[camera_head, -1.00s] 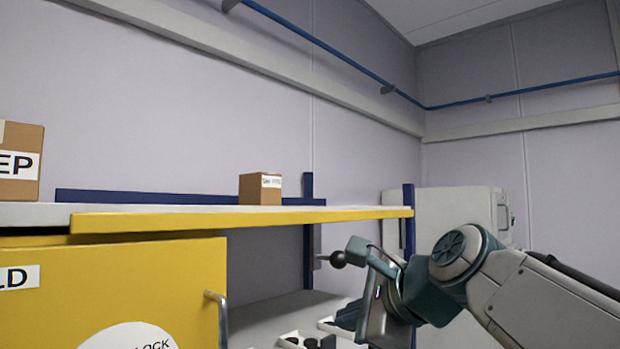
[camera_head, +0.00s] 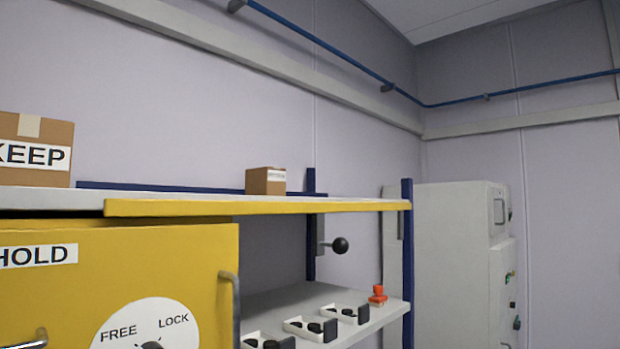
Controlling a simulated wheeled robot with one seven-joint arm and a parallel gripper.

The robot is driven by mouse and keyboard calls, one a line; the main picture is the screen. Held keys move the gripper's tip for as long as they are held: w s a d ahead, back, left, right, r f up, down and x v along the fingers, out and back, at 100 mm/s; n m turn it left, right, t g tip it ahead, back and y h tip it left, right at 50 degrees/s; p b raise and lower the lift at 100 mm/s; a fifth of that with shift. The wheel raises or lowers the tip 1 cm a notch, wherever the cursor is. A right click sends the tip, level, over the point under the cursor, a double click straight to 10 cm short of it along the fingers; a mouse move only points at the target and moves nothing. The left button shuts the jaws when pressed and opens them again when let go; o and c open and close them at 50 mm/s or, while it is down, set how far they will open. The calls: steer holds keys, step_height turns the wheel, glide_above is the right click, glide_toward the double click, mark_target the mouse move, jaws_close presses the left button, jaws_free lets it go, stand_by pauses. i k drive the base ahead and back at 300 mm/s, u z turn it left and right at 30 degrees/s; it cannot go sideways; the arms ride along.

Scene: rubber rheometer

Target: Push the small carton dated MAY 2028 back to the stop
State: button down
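A small brown carton (camera_head: 266,181) stands upright on the upper shelf with the yellow front edge (camera_head: 270,207). It bears a white label whose text is too small to read, so I cannot confirm the date. A low dark blue rail (camera_head: 210,190) runs along the back of the shelf, behind the carton. I cannot tell whether the carton touches it. My gripper is not in view.
A larger carton marked KEEP (camera_head: 36,150) stands at the shelf's left. Below are a yellow cabinet (camera_head: 190,265), a black ball knob (camera_head: 340,245) and a lower shelf (camera_head: 300,296) with white trays (camera_head: 310,329). The shelf right of the small carton is clear.

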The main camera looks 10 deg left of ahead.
mark_target(266, 180)
steer(key=z, duration=1.35)
steer(key=i, duration=1)
steer(key=u, duration=3.1)
